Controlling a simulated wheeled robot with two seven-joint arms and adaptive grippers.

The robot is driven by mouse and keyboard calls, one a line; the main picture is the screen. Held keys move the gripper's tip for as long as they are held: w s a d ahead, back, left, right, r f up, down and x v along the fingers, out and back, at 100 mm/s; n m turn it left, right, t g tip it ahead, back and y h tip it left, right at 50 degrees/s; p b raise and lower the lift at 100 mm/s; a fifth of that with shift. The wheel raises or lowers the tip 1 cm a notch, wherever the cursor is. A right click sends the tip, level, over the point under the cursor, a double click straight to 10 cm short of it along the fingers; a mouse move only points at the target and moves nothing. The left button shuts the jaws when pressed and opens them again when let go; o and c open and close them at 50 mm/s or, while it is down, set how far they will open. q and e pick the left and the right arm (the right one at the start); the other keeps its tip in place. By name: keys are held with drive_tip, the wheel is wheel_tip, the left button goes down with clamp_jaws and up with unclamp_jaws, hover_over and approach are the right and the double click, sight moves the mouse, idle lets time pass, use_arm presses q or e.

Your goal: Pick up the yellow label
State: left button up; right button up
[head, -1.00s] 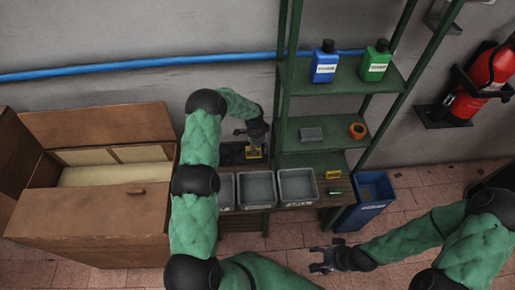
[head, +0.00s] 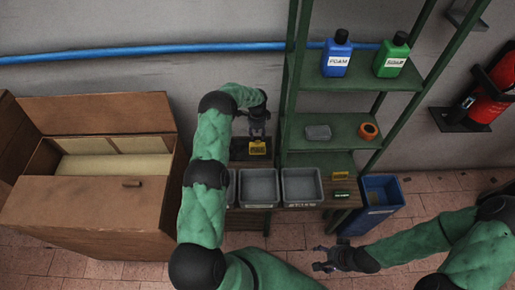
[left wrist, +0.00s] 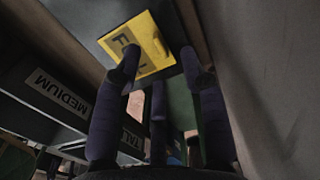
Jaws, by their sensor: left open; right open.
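A yellow label (head: 258,148) with dark lettering is at a dark tray or plate behind the grey bins in the head view. In the left wrist view the yellow label (left wrist: 140,45) lies tilted beyond the fingers, its lower left part covered by the left fingertip. My left gripper (head: 258,130) is just behind and above it, open, with its fingers spread; whether they touch the label I cannot tell. My right gripper (head: 322,260) is open and empty, low in front of the bench. A second small yellow piece (head: 340,174) lies on the bench at right.
Grey bins (head: 302,187) stand in a row in front of the label. A green shelf (head: 335,130) rises to the right with bottles above. A small green label (head: 342,194) and a blue bin (head: 378,200) are at the right. A wooden crate (head: 90,215) stands left.

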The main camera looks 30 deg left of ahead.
sight(257, 141)
use_arm(q)
wheel_tip(257, 141, down, 5)
drive_tip(key=shift+s+d+r+b, duration=0.1)
drive_tip(key=shift+d+r+b, duration=0.1)
drive_tip(key=shift+b, duration=0.7)
drive_tip(key=shift+r, duration=0.1)
clamp_jaws()
drive_tip(key=shift+r, duration=0.1)
